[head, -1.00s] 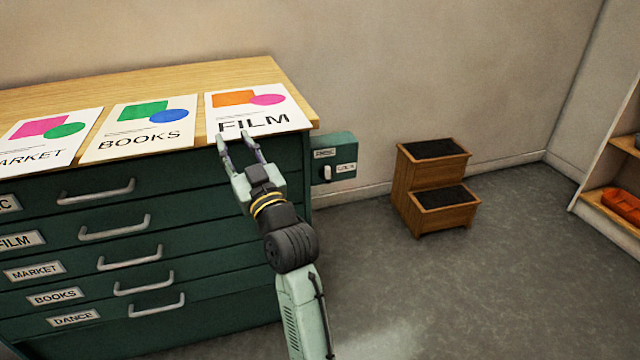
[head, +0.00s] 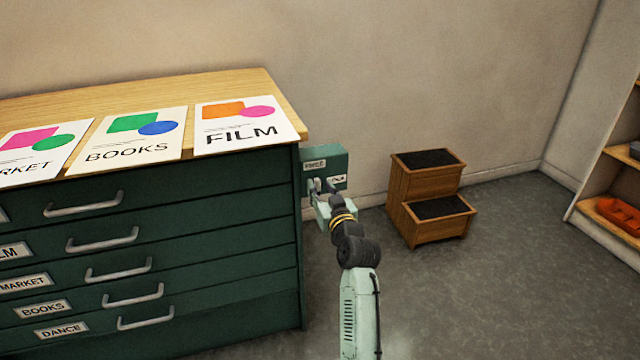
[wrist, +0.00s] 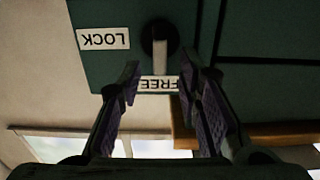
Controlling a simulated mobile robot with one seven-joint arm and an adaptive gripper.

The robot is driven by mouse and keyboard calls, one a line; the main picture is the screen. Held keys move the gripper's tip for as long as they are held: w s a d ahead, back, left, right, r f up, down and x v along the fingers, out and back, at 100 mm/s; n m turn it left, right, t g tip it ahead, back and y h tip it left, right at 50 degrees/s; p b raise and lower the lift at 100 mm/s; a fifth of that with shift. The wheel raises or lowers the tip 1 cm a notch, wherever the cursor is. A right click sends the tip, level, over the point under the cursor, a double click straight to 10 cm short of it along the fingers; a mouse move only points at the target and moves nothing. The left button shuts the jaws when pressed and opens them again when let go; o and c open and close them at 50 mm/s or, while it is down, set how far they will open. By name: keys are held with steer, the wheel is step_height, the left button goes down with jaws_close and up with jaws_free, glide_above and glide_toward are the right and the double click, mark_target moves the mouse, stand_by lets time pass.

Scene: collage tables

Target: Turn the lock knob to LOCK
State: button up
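The green lock box (head: 339,160) is on the right side of the drawer cabinet. In the wrist view, upside down, the lock knob (wrist: 160,52) is a dark round base with a pale lever. The lever points at the FREE label (wrist: 158,84); the LOCK label (wrist: 103,39) is off to one side. My gripper (head: 321,186) is at the front of the box and covers the knob in the head view. In the wrist view my gripper (wrist: 159,82) is open, one finger on each side of the lever's line, with visible gaps. The distance to the knob is hard to tell.
The green drawer cabinet (head: 160,196) stands left of my gripper, with posters such as FILM (head: 243,134) on its wooden top. A wooden step stool (head: 397,190) stands on the floor to the right. A shelf (head: 612,152) is at the far right. The floor between is clear.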

steer(key=shift+x, duration=0.8)
steer(key=shift+c, duration=0.3)
jaws_close()
